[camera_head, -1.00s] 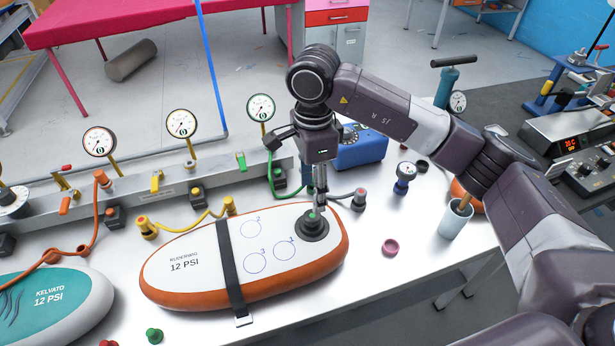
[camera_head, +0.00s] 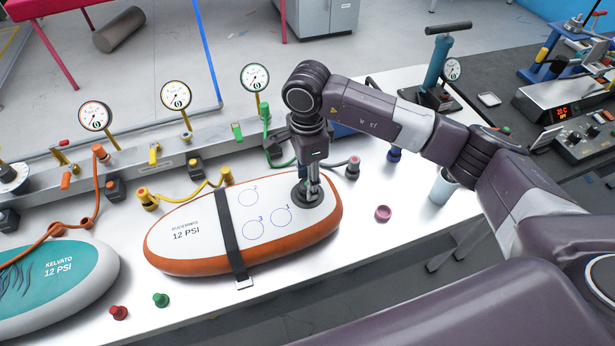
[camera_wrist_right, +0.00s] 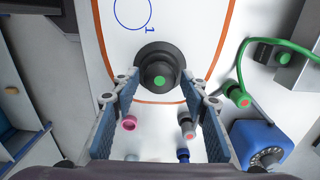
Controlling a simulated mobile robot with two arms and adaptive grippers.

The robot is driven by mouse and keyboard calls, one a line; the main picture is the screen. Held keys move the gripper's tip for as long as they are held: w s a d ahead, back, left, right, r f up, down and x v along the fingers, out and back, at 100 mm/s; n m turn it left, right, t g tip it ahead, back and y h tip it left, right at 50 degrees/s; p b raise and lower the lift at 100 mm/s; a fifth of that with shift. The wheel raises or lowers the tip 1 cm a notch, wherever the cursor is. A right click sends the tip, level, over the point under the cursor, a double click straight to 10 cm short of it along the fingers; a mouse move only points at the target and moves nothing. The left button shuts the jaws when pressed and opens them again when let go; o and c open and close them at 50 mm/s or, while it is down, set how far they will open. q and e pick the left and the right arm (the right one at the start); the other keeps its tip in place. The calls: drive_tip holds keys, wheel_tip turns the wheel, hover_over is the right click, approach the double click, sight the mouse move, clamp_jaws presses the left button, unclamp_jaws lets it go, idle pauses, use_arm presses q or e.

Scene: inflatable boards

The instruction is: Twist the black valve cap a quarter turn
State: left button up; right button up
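The black valve cap (camera_wrist_right: 158,73), a round dome with a green dot on top, sits in a wider black base on the orange-rimmed white board (camera_head: 185,250) marked 12 PSI. The base (camera_head: 303,201) shows at the board's right end in the head view, where the fingers partly cover the cap. My right gripper (camera_wrist_right: 160,78) points down over the cap, with one finger on each side. The fingers are apart; a narrow gap seems to remain on each side, though contact is hard to judge. My left gripper is not in view.
A black strap (camera_head: 230,240) crosses the board. A pink ring (camera_head: 383,213) and a white cup (camera_head: 443,187) are to the right. Red (camera_head: 119,313) and green (camera_head: 161,300) caps lie in front. A gauge rail (camera_head: 130,180) with hoses runs behind. A teal board (camera_head: 60,275) is at left.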

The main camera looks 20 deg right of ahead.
drive_tip(key=c, duration=0.8)
drive_tip(key=o, duration=0.5)
drive_tip(key=shift+c, duration=0.2)
drive_tip(key=c, duration=0.5)
drive_tip(key=shift+o, duration=0.2)
drive_tip(key=shift+n+b, duration=0.6)
drive_tip(key=shift+b, duration=0.15)
drive_tip(key=shift+n+b, duration=1.45)
drive_tip(key=shift+n, duration=0.05)
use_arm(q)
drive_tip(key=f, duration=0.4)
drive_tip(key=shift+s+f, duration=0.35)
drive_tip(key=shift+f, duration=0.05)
use_arm(e)
drive_tip(key=shift+n, duration=0.4)
